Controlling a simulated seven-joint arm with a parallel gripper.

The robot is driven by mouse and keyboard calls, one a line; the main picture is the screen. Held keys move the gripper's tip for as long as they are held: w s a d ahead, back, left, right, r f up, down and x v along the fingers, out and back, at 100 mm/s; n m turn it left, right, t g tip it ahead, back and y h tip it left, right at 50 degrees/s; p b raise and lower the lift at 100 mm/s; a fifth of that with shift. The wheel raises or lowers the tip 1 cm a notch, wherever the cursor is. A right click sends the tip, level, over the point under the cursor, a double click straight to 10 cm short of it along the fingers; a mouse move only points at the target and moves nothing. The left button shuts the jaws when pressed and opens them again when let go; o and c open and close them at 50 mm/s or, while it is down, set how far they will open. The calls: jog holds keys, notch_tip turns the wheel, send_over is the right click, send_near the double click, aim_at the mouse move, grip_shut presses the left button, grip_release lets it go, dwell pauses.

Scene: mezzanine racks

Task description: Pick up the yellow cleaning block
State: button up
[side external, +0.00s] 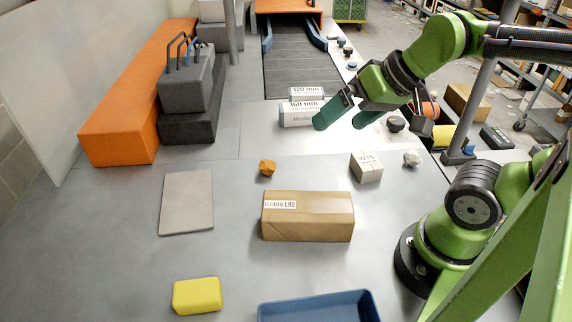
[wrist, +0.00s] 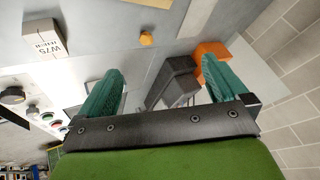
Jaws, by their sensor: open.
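The yellow cleaning block (side external: 197,295) lies on the grey table at the front left in the side view, beside the blue tray. I cannot make it out in the wrist view. My gripper (side external: 338,122) is open and empty, with green fingers, above the far part of the table. It is well behind and to the right of the yellow block. In the wrist view the two fingers of my gripper (wrist: 165,90) are spread wide with nothing between them.
A cardboard box (side external: 307,222) lies mid-table, between my gripper and the front. A blue tray (side external: 318,306) is at the front edge. A flat grey plate (side external: 187,203), an orange lump (side external: 267,167) and a small W75 box (side external: 366,168) stand around. The left front table is clear.

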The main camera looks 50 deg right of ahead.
jog(key=m+g+h, duration=0.2)
jog(key=m+g, duration=0.2)
jog(key=g, duration=0.3)
send_over(195, 291)
notch_tip(195, 291, down, 7)
notch_tip(195, 291, down, 17)
jog(key=shift+r, duration=0.2)
jog(key=shift+c, duration=0.2)
